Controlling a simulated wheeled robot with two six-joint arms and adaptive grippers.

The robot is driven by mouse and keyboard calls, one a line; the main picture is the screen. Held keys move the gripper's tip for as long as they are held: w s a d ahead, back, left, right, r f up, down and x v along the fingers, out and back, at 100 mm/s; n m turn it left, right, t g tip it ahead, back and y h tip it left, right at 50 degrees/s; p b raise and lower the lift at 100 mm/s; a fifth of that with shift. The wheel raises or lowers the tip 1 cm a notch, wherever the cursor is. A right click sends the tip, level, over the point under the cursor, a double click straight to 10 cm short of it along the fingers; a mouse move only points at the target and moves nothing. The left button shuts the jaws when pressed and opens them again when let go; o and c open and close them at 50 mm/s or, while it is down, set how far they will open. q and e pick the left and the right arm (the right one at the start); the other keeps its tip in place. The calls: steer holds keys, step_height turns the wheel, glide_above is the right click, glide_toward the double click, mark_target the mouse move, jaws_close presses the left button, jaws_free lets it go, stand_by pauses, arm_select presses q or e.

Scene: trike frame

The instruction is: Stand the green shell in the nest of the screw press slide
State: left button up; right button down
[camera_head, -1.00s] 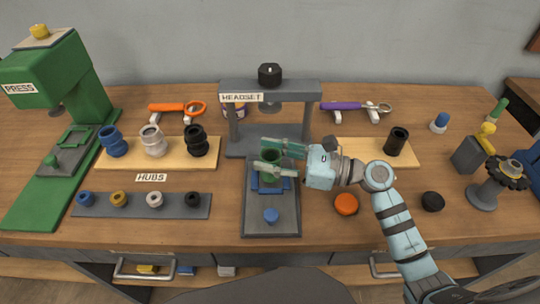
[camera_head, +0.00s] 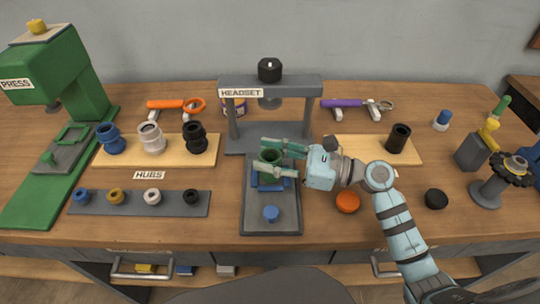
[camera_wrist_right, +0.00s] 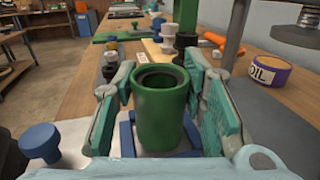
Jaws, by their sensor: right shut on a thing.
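The green shell (camera_head: 271,158) is upright between the fingers of my right gripper (camera_head: 277,156). It also shows in the right wrist view (camera_wrist_right: 160,112), open end up, with the fingers on either side. Its lower end is at the blue nest (camera_head: 272,187), with blue walls beside it in the wrist view (camera_wrist_right: 128,142). I cannot tell whether its base rests on the nest floor. The nest sits on the grey slide (camera_head: 256,222) of the screw press (camera_head: 300,88) labelled HEADSET, behind a blue knob (camera_head: 271,213). My left gripper is not in view.
The press's black screw knob (camera_head: 269,70) and crossbar stand behind the slide. An orange cap (camera_head: 347,202) lies right of the slide. A wooden board with a black shell (camera_head: 398,138) is at right; the HUBS boards and green press (camera_head: 60,75) are at left.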

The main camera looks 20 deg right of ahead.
steer(key=shift+f+b, duration=0.3)
steer(key=shift+f, duration=0.1)
steer(key=c, duration=0.9)
jaws_free()
steer(key=shift+r, duration=0.1)
steer(key=v, duration=1.2)
steer(key=shift+s, duration=0.1)
steer(key=shift+r, duration=0.15)
